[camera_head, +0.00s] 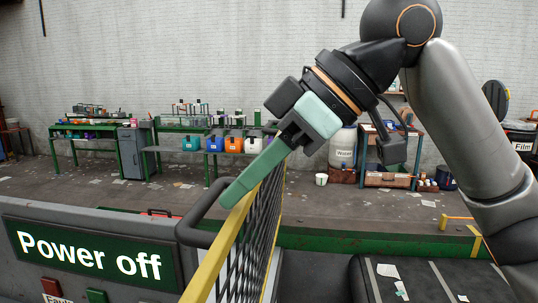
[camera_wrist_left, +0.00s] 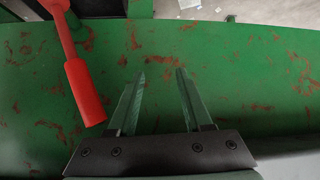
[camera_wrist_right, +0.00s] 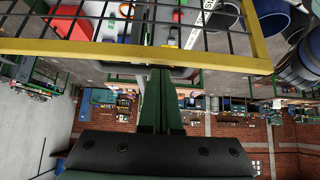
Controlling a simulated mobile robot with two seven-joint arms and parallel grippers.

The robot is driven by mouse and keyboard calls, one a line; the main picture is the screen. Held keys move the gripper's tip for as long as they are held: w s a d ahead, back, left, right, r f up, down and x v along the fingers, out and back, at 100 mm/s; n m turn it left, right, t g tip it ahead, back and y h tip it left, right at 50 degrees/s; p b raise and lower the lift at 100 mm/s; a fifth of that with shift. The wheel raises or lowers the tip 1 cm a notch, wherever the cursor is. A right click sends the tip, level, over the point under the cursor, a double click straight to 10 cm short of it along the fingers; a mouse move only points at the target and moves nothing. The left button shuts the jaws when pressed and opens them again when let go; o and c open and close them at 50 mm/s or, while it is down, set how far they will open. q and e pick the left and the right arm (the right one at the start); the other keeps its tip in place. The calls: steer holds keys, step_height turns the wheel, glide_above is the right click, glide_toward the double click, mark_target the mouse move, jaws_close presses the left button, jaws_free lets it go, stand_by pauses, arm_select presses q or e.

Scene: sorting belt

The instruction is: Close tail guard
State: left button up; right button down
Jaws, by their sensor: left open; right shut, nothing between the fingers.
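The tail guard (camera_head: 222,252), a yellow frame with dark wire mesh, stands upright at the lower middle of the head view, seen nearly edge-on. My right gripper (camera_head: 232,196) reaches down from the upper right, shut and empty. Its green fingertips overlap the guard's top rail; I cannot tell if they touch. In the right wrist view the shut fingers (camera_wrist_right: 160,74) end just below the guard's yellow rail (camera_wrist_right: 120,53). My left gripper (camera_wrist_left: 158,72) is open and empty over a rusty green surface (camera_wrist_left: 235,80), beside a red handle (camera_wrist_left: 84,90); it is outside the head view.
A dark rounded bar (camera_head: 198,222) sits close left of the guard, by a grey panel with a "Power off" sign (camera_head: 95,253). A dark belt (camera_head: 440,283) with pale stripes and scraps lies right of the guard. Green benches with coloured bins stand at the far wall.

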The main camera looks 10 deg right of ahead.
arm_select(q)
steer(key=shift+r, duration=0.1)
arm_select(e)
steer(key=shift+x, duration=0.85)
